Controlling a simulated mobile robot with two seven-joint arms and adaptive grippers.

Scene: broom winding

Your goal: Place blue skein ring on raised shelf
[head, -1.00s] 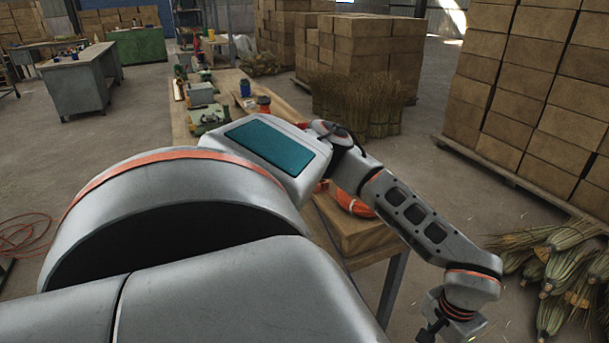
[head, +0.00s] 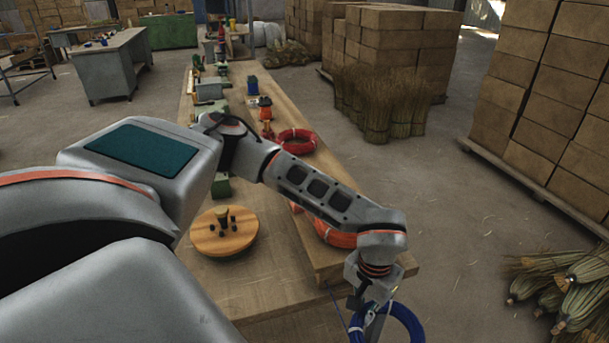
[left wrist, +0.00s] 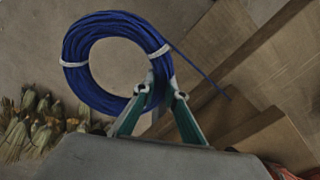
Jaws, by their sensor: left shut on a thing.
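The blue skein ring (head: 408,322) hangs from my left gripper (head: 366,305), beyond the near right corner of the long wooden table (head: 285,285). In the left wrist view the blue skein ring (left wrist: 76,48) is a coil bound with white ties, and the left gripper (left wrist: 164,92) is shut on its lower right side. A loose blue strand trails off to the right. My right gripper is not in view.
On the table are a red ring (head: 297,141), an orange ring (head: 335,237) partly behind my arm, and a round wooden disc (head: 224,233). The floor between is clear.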

